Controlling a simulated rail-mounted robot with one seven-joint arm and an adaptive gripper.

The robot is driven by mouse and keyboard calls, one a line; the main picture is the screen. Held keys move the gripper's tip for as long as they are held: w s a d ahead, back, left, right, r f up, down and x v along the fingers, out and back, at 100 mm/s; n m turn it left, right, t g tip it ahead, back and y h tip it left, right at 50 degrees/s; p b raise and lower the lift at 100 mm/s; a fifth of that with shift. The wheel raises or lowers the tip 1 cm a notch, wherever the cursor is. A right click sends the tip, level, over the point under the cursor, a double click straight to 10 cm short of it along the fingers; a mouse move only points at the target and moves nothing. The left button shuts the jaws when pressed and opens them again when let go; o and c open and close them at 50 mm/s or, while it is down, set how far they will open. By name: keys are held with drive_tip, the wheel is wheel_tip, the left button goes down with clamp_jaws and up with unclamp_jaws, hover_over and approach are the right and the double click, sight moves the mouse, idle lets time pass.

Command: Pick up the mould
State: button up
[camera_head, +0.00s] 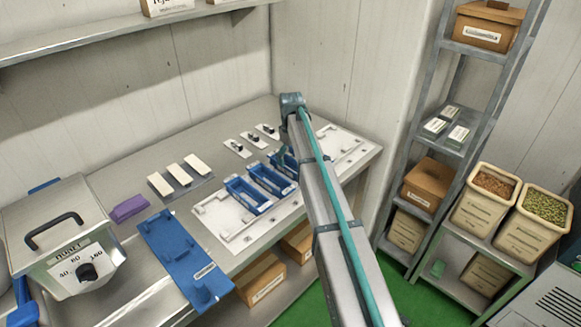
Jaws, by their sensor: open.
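Several blue trough-shaped moulds lie side by side on a white board (205,232) on the steel table. The left mould (236,184) and the middle mould (270,180) are in clear view and look empty. A third blue mould (292,163) is partly hidden behind my arm. My gripper (281,158) is small in the picture and points down close to this third mould. It is open, but its fingertips are hard to make out. I cannot tell whether it touches the mould.
A blue fixture plate (172,252), a purple block (129,208) and white strips (177,174) lie to the left. A metal kettle unit (60,235) with a dial stands at far left. A shelf rack (455,120) and ingredient bins (484,200) stand at right.

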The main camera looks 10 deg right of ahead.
sight(291, 163)
drive_tip(key=shift+f+p, duration=0.6)
drive_tip(key=shift+f, duration=1.25)
drive_tip(key=c, duration=1.5)
drive_tip(key=shift+r, duration=0.1)
